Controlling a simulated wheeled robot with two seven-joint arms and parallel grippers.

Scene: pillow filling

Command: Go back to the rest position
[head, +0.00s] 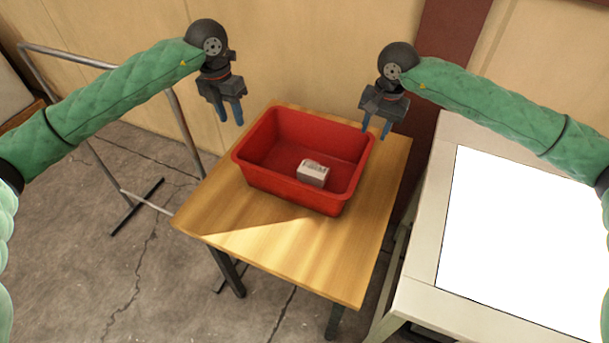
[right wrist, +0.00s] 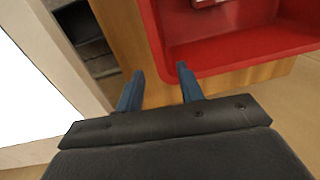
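My left gripper (head: 231,112) hangs in the air to the left of the red bin, with its blue fingers apart and nothing between them. My right gripper (head: 377,127) hangs above the back right part of the wooden table, beside the bin. In the right wrist view its two blue fingers (right wrist: 158,90) are apart and empty. The red bin (head: 270,184) stands on the wooden table (head: 290,250). A small white box with dark print (head: 312,172) lies inside the bin; its lower edge also shows at the top of the right wrist view (right wrist: 208,2).
A bench with a bright white panel (head: 520,240) stands at the right, close to the wooden table. A grey metal frame (head: 182,120) stands on the floor at the left. A wall (head: 300,50) rises behind the table. The table's front part is clear.

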